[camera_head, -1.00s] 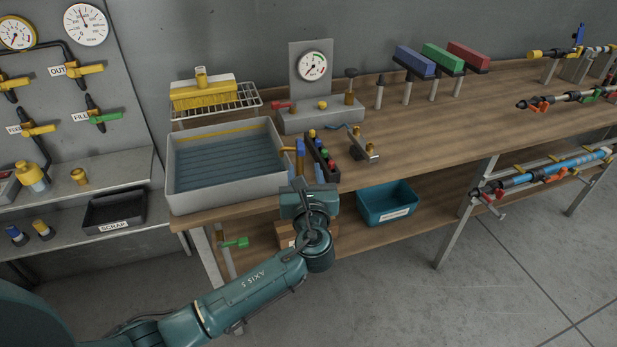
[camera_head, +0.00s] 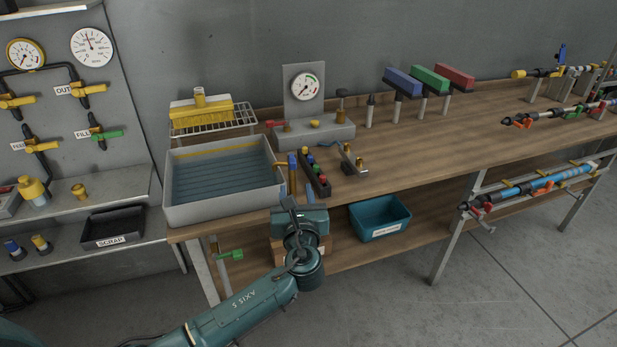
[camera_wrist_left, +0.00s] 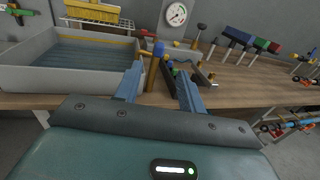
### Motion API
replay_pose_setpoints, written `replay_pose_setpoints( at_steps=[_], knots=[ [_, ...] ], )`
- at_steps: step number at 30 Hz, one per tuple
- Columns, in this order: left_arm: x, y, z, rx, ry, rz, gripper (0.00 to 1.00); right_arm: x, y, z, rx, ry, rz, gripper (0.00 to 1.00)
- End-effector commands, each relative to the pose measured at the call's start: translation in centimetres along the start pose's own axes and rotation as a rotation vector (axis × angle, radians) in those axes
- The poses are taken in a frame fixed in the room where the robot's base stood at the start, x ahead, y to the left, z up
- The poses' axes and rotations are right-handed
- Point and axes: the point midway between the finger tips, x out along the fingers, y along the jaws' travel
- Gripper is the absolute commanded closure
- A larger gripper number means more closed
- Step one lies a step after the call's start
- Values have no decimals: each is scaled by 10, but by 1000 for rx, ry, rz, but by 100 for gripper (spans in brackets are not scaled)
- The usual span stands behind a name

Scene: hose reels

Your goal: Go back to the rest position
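My left gripper (camera_head: 300,214) is at the front edge of the workbench (camera_head: 430,170), just below the tool rack. In the left wrist view its two fingers (camera_wrist_left: 160,84) are spread apart with nothing held between them. Beyond them stand a blue-topped post with a brass side piece (camera_wrist_left: 153,64) and a black rack with coloured knobs (camera_wrist_left: 180,75). The same post (camera_head: 292,172) and rack (camera_head: 315,175) show in the head view. My right gripper is in neither view.
A grey water tub (camera_head: 222,208) stands left of the rack. A gauge block (camera_head: 312,130) is behind it. A teal bin (camera_head: 380,218) sits on the lower shelf. A green-handled valve (camera_head: 230,254) is near the bench's left leg. The floor at right is clear.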

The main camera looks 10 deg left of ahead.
Motion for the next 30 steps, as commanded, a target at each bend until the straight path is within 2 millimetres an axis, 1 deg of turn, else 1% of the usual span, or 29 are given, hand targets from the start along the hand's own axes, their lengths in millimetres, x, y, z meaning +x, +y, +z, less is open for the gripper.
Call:
replay_pose_setpoints(
  at_steps=[2,5,8,9,11,12,13,14,15,17,18,21,24,27,30],
  knots=[
    [0,0,-1,-3,2,-1,60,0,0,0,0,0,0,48],
    [-6,1,-15,-63,45,-11,60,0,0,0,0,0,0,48],
    [-26,4,-54,-259,174,-33,60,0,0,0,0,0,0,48],
    [-39,6,-75,-381,250,-36,60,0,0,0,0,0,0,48],
    [-65,10,-110,-610,384,-20,60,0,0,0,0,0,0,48],
    [-86,14,-133,-788,478,7,60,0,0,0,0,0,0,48],
    [-102,16,-148,-927,547,37,60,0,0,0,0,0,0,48],
    [-118,20,-162,-1065,611,75,60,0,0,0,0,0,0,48],
    [-140,25,-178,-1250,687,136,60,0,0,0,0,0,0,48],
    [-172,34,-196,-1526,783,251,60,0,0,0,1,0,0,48],
    [-192,40,-204,-1703,831,336,60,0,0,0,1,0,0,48],
    [-233,58,-216,-2094,895,558,60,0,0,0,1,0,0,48],
    [-260,74,-219,-2388,896,752,60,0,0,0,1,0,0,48],
    [-276,85,-219,-2573,874,880,60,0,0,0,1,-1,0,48],
    [-282,90,-218,-2658,857,940,60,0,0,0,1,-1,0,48]
  ],
)
